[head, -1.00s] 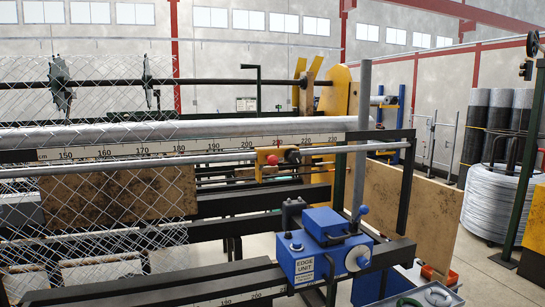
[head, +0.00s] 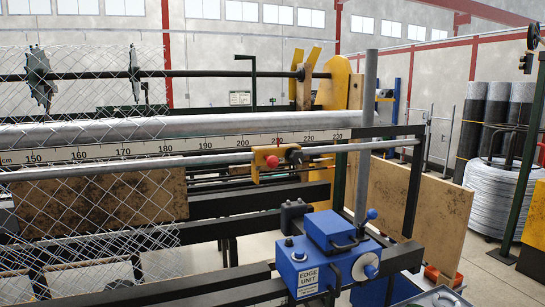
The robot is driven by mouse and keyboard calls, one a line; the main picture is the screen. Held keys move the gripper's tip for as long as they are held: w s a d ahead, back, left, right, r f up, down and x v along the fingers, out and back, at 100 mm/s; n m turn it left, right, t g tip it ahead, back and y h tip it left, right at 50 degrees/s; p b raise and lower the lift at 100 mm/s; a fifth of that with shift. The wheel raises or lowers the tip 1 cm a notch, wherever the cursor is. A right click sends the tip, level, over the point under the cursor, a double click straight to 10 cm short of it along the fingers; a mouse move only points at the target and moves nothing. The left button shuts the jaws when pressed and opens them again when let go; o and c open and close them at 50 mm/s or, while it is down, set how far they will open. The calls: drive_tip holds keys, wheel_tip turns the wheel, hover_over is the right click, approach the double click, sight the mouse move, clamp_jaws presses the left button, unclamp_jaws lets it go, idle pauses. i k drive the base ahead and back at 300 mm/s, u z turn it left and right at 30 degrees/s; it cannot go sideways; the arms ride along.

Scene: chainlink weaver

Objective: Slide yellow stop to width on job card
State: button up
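The yellow stop (head: 268,166) with a red knob (head: 294,156) sits on a grey horizontal rail (head: 150,166), just below the white cm scale (head: 60,155). A small red mark above the stop is near the 210 label. The scale's readable numbers run from about 150 at the left to 230 at the right. My gripper is not in view. No readable job card shows; a small sign (head: 239,97) behind the machine is too small to read.
A blue edge unit (head: 325,255) with a lever stands in front, below and right of the stop. Wire mesh (head: 90,215) hangs at the left. A grey post (head: 365,140) rises right of the stop. Wire coils (head: 492,195) stand far right.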

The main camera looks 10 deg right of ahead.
sight(281, 157)
drive_tip(key=u, duration=0.4)
drive_tip(key=k, duration=1.35)
drive_tip(key=u, duration=0.6)
drive_tip(key=i, duration=1)
